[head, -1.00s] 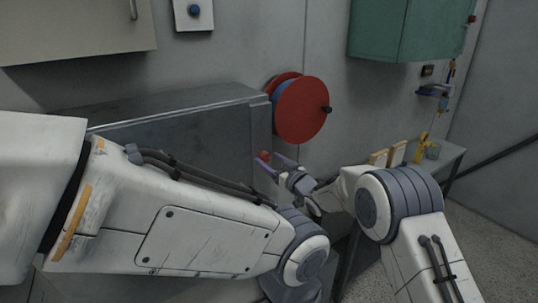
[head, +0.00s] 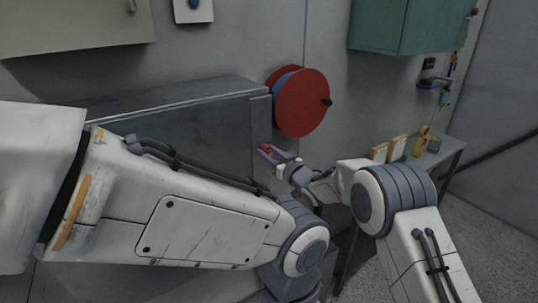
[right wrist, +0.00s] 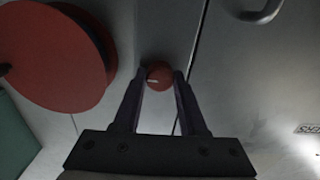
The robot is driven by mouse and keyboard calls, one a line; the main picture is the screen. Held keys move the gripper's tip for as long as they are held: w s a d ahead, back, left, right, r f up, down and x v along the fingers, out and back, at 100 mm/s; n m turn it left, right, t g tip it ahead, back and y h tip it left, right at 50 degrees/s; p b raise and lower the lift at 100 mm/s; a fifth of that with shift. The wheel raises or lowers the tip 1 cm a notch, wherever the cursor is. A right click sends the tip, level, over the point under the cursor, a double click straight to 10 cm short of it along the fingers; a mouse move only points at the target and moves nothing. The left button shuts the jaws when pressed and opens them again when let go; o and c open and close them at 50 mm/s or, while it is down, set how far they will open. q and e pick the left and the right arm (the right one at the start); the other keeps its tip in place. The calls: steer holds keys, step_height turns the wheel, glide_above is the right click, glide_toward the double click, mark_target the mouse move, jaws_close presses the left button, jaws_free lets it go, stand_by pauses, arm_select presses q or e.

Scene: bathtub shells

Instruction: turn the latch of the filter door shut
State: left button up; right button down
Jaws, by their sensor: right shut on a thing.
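The latch is a round red knob (right wrist: 159,73) with a short pale mark on its face, seen in the right wrist view beside the seam of a grey metal door (right wrist: 250,75). My right gripper (right wrist: 160,78) is shut on the knob, one finger on each side. My left gripper is not in view.
A red hose reel (head: 302,103) sticks out from the wall just above the right gripper. A curved handle (right wrist: 262,11) is on the door. A green cabinet (head: 405,28) hangs at the upper right, above a side table (head: 448,154) with a yellow tool (head: 421,142).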

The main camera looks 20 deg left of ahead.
steer(key=shift+s+f+n+b, duration=0.1)
steer(key=shift+n+b, duration=4.25)
steer(key=shift+b, duration=0.6)
steer(key=shift+f+n+b, duration=0.1)
steer(key=shift+n+b, duration=4.25)
steer(key=shift+b, duration=0.6)
steer(key=shift+c, duration=2.2)
jaws_free()
steer(key=shift+r, duration=0.1)
